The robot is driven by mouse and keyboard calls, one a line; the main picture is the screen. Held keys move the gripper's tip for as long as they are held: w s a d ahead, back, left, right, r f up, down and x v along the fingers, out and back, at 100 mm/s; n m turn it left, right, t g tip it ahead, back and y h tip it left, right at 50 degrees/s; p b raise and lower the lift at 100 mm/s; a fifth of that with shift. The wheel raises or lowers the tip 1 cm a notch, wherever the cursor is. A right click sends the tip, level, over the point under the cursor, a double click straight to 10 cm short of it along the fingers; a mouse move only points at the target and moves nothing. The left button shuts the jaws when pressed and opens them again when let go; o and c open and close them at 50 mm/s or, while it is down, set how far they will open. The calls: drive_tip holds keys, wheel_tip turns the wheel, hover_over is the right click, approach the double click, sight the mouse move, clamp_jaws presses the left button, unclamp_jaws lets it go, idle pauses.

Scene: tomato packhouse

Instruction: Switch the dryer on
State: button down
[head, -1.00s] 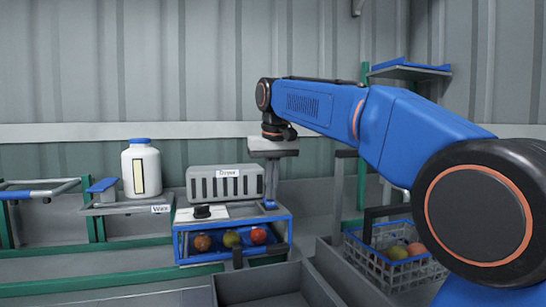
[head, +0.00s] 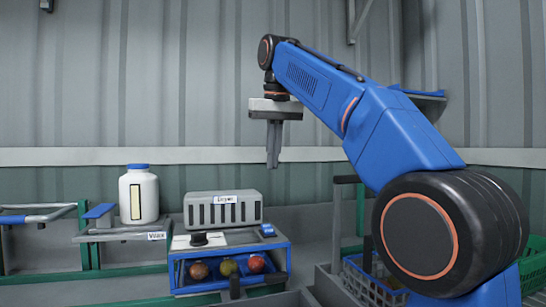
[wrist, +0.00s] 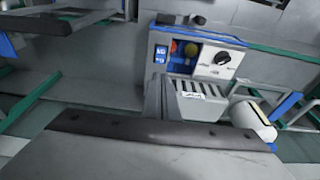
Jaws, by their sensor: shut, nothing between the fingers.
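The dryer (head: 222,210) is a grey slotted box with a name label, standing on a blue-framed unit. It shows upside down in the wrist view (wrist: 198,104). A small blue switch (head: 267,230) sits on the unit's top, right of the dryer's front. The wrist view shows it as a blue patch with white marks (wrist: 160,55); I cannot tell which way it is set. A black knob (head: 199,239) on a white plate is at the unit's left. My gripper (head: 273,164) is shut and empty, pointing down, raised above and apart from the switch.
Several tomatoes (head: 228,267) lie inside the blue unit. A white jar with a blue lid (head: 138,195) stands on a shelf to the left. A basket (head: 362,281) and a green crate (head: 537,270) are at right. The air around my gripper is clear.

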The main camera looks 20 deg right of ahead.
drive_tip(key=shift+r, duration=0.15)
drive_tip(key=w+f, duration=0.1)
drive_tip(key=f, duration=0.2)
drive_tip(key=shift+w, duration=0.4)
hover_over(267, 226)
drive_tip(key=s, duration=0.1)
drive_tip(key=x, duration=0.3)
drive_tip(key=s+x, duration=0.1)
drive_tip(key=x, duration=0.3)
drive_tip(key=s+x, duration=0.1)
drive_tip(key=x, duration=0.3)
drive_tip(key=shift+s+f, duration=0.2)
drive_tip(key=shift+f, duration=0.25)
drive_tip(key=shift+x, duration=1)
drive_tip(key=shift+w+f, duration=0.1)
